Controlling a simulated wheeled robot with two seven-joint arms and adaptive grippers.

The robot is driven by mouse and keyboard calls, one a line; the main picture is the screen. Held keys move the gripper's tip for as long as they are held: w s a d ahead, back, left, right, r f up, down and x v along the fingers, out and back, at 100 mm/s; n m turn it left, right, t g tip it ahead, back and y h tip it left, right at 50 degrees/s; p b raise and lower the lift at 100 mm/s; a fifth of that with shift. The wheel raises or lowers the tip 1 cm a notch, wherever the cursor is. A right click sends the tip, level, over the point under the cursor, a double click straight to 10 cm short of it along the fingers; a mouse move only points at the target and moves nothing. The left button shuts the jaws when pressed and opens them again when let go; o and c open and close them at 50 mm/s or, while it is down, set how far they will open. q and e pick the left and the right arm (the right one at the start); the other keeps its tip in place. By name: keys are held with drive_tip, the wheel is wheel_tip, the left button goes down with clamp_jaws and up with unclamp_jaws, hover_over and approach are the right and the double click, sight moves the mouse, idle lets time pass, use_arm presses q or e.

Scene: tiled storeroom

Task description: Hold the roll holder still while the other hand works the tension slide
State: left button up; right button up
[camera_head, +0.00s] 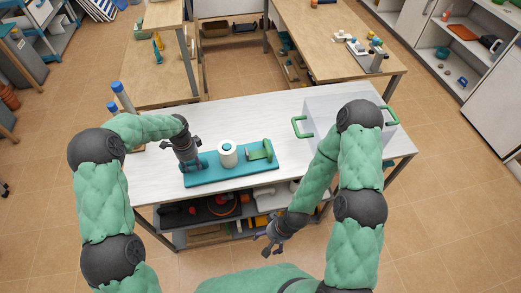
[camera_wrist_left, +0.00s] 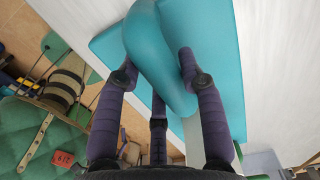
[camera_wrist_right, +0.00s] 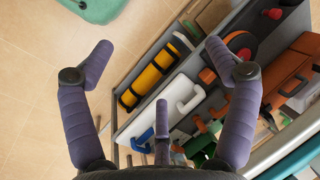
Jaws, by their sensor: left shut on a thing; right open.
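The roll holder is a flat teal base (camera_head: 232,175) on the white table, with a white roll (camera_head: 227,153) standing near its middle. A green bracket-like part (camera_head: 261,151), which looks like the tension slide, is on its right end. My left gripper (camera_head: 188,165) is at the base's left end. In the left wrist view its fingers close around a rounded teal grip (camera_wrist_left: 160,50) rising from the base. My right gripper (camera_head: 270,247) is open and empty, below and in front of the table's front edge. In the right wrist view its fingers (camera_wrist_right: 160,52) are wide apart.
A translucent box (camera_head: 322,107) with green handles stands at the table's right, beside my right arm. Blue-capped bottles (camera_head: 122,97) stand at the left end. A shelf under the table holds several tools. The white tabletop (camera_head: 250,112) behind the holder is clear.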

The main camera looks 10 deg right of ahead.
drive_tip(key=c, duration=0.5)
drive_tip(key=shift+w, duration=0.3)
drive_tip(key=c, duration=0.3)
drive_tip(key=w+d+r+h, duration=0.1)
drive_tip(key=w+d+r, duration=0.3)
drive_tip(key=w, duration=0.3)
drive_tip(key=w+d+r+n+g+h, duration=0.1)
drive_tip(key=w+d+r+h, duration=0.1)
drive_tip(key=w+d+r, duration=0.3)
drive_tip(key=w+d+r+h, duration=0.1)
drive_tip(key=w+d+r, duration=0.2)
drive_tip(key=w, duration=0.5)
drive_tip(key=shift+c, duration=0.2)
drive_tip(key=n, duration=0.2)
approach(258, 154)
drive_tip(key=shift+t, duration=0.3)
drive_tip(key=shift+s+f, duration=0.2)
drive_tip(key=shift+f, duration=2.5)
clamp_jaws()
